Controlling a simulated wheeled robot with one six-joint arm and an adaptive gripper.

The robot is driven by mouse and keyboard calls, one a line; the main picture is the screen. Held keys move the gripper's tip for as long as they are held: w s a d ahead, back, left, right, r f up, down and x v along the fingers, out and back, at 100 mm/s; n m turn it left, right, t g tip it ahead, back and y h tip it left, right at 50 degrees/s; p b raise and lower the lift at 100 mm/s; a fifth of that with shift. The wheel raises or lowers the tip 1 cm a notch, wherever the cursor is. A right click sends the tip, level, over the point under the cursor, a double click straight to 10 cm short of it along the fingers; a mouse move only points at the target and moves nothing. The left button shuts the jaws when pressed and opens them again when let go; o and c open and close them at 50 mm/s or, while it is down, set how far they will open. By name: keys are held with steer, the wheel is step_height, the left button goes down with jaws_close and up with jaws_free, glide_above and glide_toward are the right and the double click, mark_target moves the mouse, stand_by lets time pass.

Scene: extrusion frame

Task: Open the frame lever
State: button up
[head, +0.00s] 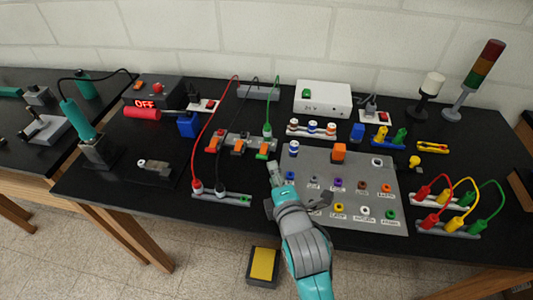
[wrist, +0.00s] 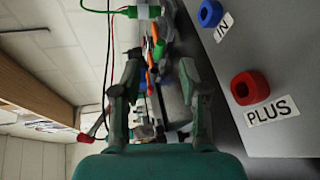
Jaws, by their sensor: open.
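A row of grey lever connectors (head: 246,139) sits on the black bench, with orange levers (head: 237,145) and a green-tipped lever (head: 262,152) at the right end. No label there is readable, so I cannot tell which is the frame lever. A green lead runs to the right end and a red lead rises on the left. My gripper (head: 274,172) is open and empty, just right of and nearer than the green-tipped lever. In the wrist view my open gripper (wrist: 160,85) points at the crowded connectors, where an orange lever (wrist: 155,32) and a green one (wrist: 159,49) show between the fingers.
A grey panel (head: 345,170) with coloured sockets lies right of the connectors, close beside my gripper. A grey terminal strip (head: 222,197) with red and black plugs stands at the front left. Loose leads arch above the connectors. A white box (head: 322,98) stands behind.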

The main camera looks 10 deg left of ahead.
mark_target(268, 159)
steer(key=x, duration=0.8)
steer(key=shift+w+a+f, duration=0.1)
steer(key=shift+w, duration=0.25)
